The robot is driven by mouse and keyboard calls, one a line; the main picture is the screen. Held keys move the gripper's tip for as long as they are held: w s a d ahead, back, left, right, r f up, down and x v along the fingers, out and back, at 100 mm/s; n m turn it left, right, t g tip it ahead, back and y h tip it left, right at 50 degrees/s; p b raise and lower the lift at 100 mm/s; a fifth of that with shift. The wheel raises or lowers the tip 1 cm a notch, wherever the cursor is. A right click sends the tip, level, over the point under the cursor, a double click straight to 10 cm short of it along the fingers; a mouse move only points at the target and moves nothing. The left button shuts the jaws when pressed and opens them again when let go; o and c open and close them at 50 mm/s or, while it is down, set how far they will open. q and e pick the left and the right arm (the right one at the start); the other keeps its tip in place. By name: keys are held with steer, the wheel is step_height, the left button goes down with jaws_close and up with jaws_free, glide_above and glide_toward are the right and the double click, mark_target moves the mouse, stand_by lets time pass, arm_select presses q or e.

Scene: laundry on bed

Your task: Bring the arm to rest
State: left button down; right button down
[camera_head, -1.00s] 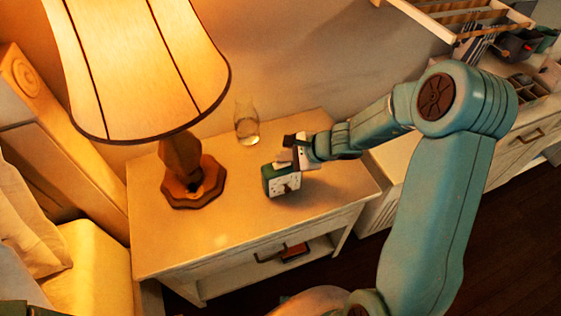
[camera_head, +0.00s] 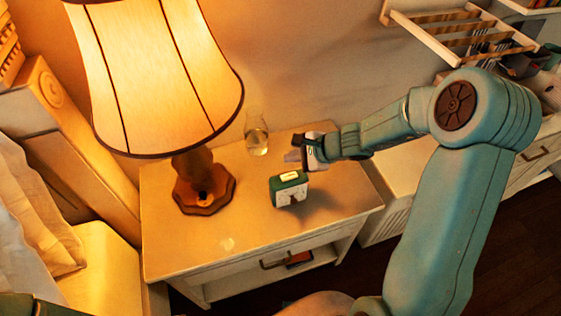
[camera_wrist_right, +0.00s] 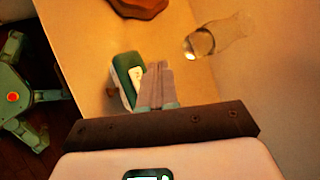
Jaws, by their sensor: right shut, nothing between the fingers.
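My right arm reaches in from the right in the head view, over the nightstand (camera_head: 240,240). Its gripper (camera_head: 292,157) is shut and empty, just above and behind a small green and white alarm clock (camera_head: 289,188) on the nightstand top. In the right wrist view the closed fingers (camera_wrist_right: 157,85) stand in front of the clock (camera_wrist_right: 126,75) and hide part of it. A gap shows between gripper and clock in the head view. Of my left arm only a dark green part shows at the lower left corner; its gripper is not in view.
A lit lamp (camera_head: 205,190) stands left of the clock. A glass carafe (camera_head: 256,136) stands at the back by the wall; it also shows in the wrist view (camera_wrist_right: 215,38). A bed (camera_head: 105,260) is at the left. Shelves and a drawer unit (camera_head: 540,150) are at the right.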

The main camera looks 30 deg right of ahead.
steer(key=s+a+f+n+g, duration=0.7)
steer(key=s+a+f+n, duration=1.2)
steer(key=s, duration=0.1)
steer(key=shift+f+g, duration=0.3)
steer(key=shift+g, duration=0.1)
